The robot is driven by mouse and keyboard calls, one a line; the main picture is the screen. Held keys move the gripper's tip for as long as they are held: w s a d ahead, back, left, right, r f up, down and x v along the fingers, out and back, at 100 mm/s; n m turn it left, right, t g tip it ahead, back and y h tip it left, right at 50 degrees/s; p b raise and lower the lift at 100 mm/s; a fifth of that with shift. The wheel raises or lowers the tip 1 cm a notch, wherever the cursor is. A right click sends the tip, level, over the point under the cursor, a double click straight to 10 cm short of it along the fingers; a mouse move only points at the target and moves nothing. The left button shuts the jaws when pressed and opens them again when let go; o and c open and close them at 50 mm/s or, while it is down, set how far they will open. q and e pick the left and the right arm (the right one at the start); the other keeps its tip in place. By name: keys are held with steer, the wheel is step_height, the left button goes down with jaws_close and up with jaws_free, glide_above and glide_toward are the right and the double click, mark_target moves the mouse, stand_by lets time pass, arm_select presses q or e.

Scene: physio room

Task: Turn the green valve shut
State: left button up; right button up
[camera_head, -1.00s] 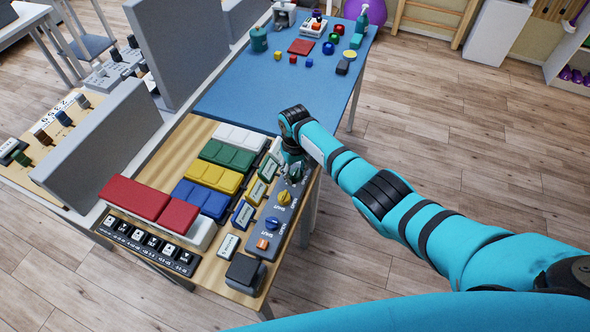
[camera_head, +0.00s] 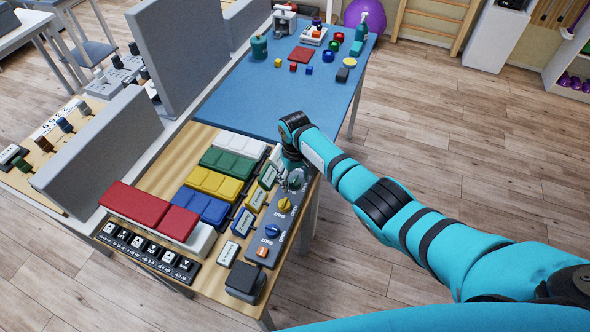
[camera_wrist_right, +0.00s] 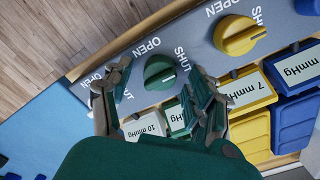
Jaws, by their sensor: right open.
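The green valve (camera_wrist_right: 160,72) is a round knob with a raised bar and a white mark, on a grey panel (camera_wrist_right: 205,55) with OPEN and SHUT labels. In the right wrist view its white mark points right and slightly down. My right gripper (camera_wrist_right: 162,88) is open, with one finger on each side of the valve; I cannot tell whether they touch it. In the head view my right gripper (camera_head: 290,164) is over the far end of the panel and hides part of the green valve (camera_head: 296,181). My left gripper is not in view.
A yellow valve (camera_wrist_right: 240,36) sits beside the green one; a blue valve (camera_head: 272,230) and an orange switch (camera_head: 262,251) are nearer. Coloured boxes (camera_head: 212,182) and label blocks (camera_head: 255,198) stand left of the panel. The blue table (camera_head: 230,105) beyond holds small objects.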

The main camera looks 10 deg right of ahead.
mark_target(295, 178)
step_height(295, 178, up, 12)
stand_by(0.4)
steer(key=shift+f, duration=0.15)
